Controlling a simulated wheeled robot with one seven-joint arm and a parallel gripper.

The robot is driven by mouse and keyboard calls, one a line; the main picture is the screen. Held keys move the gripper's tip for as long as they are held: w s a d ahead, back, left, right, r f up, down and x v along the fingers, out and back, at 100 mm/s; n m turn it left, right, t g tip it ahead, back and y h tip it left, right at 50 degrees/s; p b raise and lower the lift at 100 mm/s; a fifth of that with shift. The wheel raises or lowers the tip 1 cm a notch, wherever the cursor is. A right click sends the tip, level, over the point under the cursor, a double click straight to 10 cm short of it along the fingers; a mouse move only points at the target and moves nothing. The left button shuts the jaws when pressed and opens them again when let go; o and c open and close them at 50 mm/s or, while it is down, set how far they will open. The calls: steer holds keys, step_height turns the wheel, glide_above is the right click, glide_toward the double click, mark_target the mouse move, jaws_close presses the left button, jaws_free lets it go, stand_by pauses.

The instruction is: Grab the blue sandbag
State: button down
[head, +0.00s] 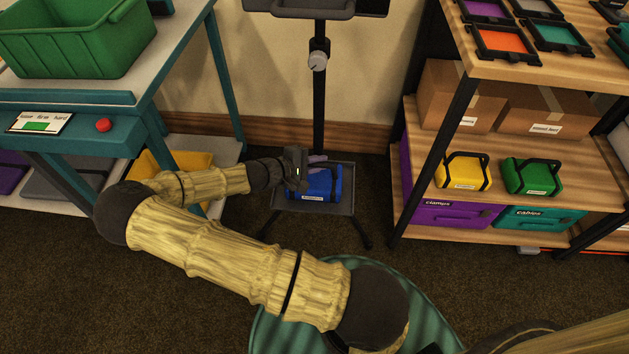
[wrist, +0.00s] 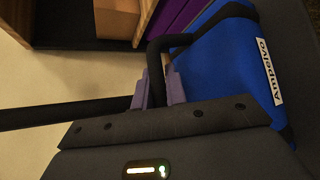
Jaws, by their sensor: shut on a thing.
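The blue sandbag (head: 322,184) lies on a small dark tray (head: 338,205) low on a stand, between the teal bench and the wooden shelf. It has a black handle and a white label. My gripper (head: 308,161) is at the bag's upper side in the head view. In the wrist view, the purple-grey fingers of my gripper (wrist: 160,90) are closed around the black handle (wrist: 158,55) of the blue sandbag (wrist: 235,65). The label reads "Ampelvo". Part of the bag is hidden behind the gripper body. I cannot tell whether the bag is lifted off the tray.
A yellow sandbag (head: 463,171) and a green sandbag (head: 531,176) sit on the wooden shelf (head: 555,150) at right. The stand's black pole (head: 319,100) rises behind the tray. The teal bench (head: 150,125) with a green bin (head: 75,40) is at left.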

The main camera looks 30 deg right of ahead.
steer(key=shift+f, duration=0.1)
stand_by(0.5)
stand_by(0.3)
step_height(320, 180, up, 10)
steer(key=p, duration=0.4)
steer(key=shift+r, duration=0.2)
stand_by(0.5)
